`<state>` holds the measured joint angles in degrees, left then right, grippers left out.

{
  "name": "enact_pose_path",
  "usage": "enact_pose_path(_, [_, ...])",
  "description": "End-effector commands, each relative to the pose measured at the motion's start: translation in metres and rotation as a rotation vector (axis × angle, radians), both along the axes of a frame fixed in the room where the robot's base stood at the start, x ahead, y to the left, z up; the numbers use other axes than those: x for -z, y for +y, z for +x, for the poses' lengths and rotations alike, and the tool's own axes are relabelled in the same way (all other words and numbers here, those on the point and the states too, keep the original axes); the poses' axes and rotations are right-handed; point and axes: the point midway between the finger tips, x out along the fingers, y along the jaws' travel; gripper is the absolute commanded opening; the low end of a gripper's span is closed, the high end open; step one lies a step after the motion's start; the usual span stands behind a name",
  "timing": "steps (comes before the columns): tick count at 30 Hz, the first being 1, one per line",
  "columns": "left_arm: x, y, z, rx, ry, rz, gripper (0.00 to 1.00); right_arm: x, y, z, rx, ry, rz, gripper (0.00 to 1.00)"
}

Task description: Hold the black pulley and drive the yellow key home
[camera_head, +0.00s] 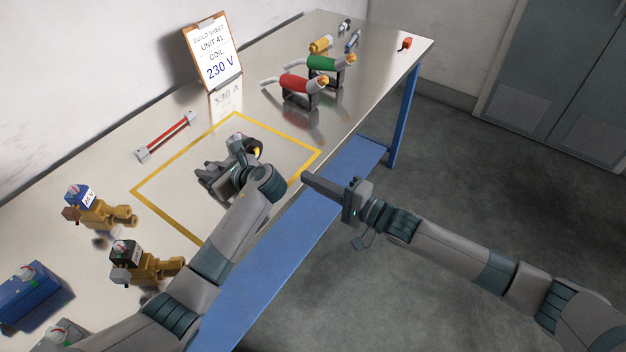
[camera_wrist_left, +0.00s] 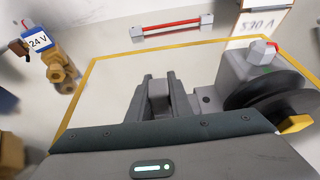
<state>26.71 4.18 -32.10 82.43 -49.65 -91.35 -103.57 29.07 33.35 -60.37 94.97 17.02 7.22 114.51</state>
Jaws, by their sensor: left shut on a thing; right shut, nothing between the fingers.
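The black pulley (camera_wrist_left: 262,98) is on the right of the left wrist view, beside a grey housing (camera_wrist_left: 243,66) with a red-and-white knob on top. The yellow key (camera_wrist_left: 295,124) shows at the pulley's near edge; how deep it sits I cannot tell. In the head view, the yellow key (camera_head: 258,150) is a small spot past my left wrist. My left gripper (camera_wrist_left: 158,88) is shut on a grey block (camera_wrist_left: 158,100) left of the pulley; whether block and housing are joined is unclear. My right gripper (camera_head: 306,177) is shut and empty, beyond the table's front edge.
A yellow taped outline (camera_head: 165,168) surrounds the work spot. Brass valves with 24 V (camera_head: 85,195) and black (camera_head: 125,250) coils stand at left. A red bar (camera_head: 166,136), build sheet (camera_head: 212,55), and red (camera_head: 295,83) and green (camera_head: 325,62) tools on stands lie behind.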

Motion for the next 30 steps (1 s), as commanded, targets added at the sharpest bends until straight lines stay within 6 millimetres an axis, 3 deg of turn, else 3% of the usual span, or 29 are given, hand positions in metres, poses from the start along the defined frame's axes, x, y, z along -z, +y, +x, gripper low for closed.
enact_pose_path(6, [0.000, 0.000, 0.000, 0.000, -0.002, -0.001, 0.00, 0.000, 0.000, 0.000, 0.000, 0.000, 0.000, 0.00])
enact_pose_path(7, [0.000, 0.000, 0.000, 0.001, -0.001, -0.001, 0.23, 0.000, 0.000, 0.000, 0.000, 0.000, 0.000, 0.00])
enact_pose_path(9, [0.000, 0.000, 0.000, 0.001, -0.001, -0.001, 0.40, 0.000, 0.000, 0.000, 0.000, 0.000, 0.000, 0.00])
enact_pose_path(22, [-0.001, -0.003, -0.002, 0.000, 0.000, 0.000, 0.41, 0.000, 0.000, 0.000, 0.000, 0.001, -0.001, 0.00])
enact_pose_path(30, [-0.012, -0.026, -0.017, 0.003, -0.001, -0.003, 0.41, 0.000, 0.000, 0.000, 0.000, 0.001, -0.001, 0.00])
